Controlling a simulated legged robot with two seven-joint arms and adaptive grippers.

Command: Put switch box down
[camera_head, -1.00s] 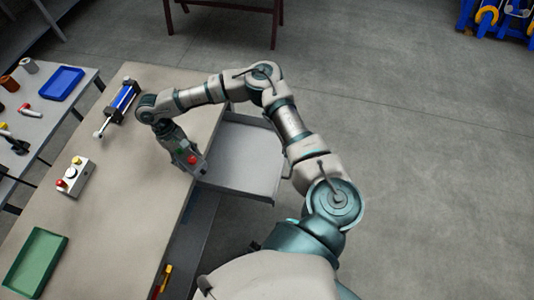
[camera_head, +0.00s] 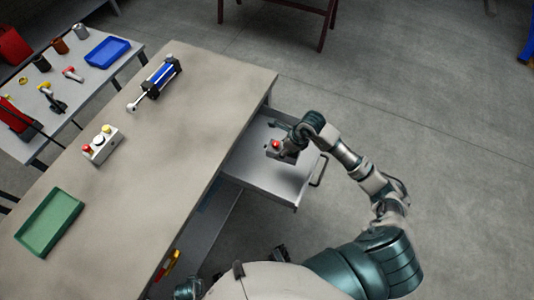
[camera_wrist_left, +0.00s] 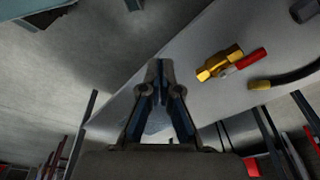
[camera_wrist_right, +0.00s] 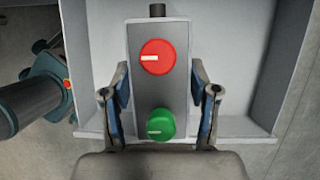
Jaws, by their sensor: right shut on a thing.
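The grey switch box (camera_wrist_right: 158,88) has a red knob and a green knob. My right gripper (camera_wrist_right: 160,100) is shut on it, one finger at each long side. In the head view the switch box (camera_head: 281,152) is over the inside of the open grey drawer (camera_head: 262,180), near its middle. I cannot tell whether it touches the drawer floor. My right gripper (camera_head: 290,146) is above it, partly hiding it. In the left wrist view my left gripper (camera_wrist_left: 160,66) is shut and empty, its fingertips together.
On the table (camera_head: 190,150) are a box with red and yellow buttons (camera_head: 100,145), a blue cylinder (camera_head: 160,77) and a green tray (camera_head: 50,222). A side table carries a blue tray (camera_head: 108,52) and fittings. The drawer handle (camera_head: 319,170) sticks out to the right.

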